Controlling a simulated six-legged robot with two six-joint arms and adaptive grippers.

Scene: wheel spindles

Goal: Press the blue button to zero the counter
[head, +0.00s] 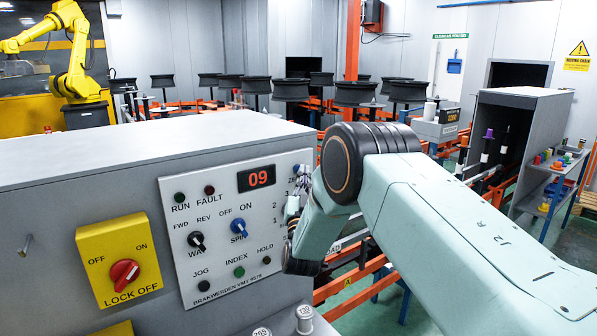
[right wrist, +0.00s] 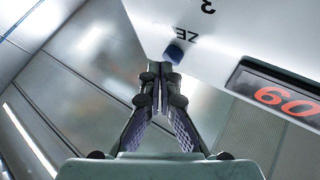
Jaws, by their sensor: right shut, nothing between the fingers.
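The blue button (right wrist: 175,54) is on the white control panel in the right wrist view, beside a label of which "ZE" shows. The counter (head: 257,178) on the panel reads 09 in red; it also shows upside down in the right wrist view (right wrist: 285,97). My right gripper (right wrist: 160,72) is shut and empty, its fingertips close to the button. Whether they touch it I cannot tell. In the head view my right arm covers the panel's right edge, and the button is not clear there. My left gripper is not in view.
The panel (head: 185,275) also bears a black knob (head: 197,241), a blue SPIN knob (head: 239,228) and small jog, index and hold buttons. A red lock-off switch (head: 125,272) on a yellow plate is to the left. Wheels on spindles stand behind the cabinet (head: 120,150).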

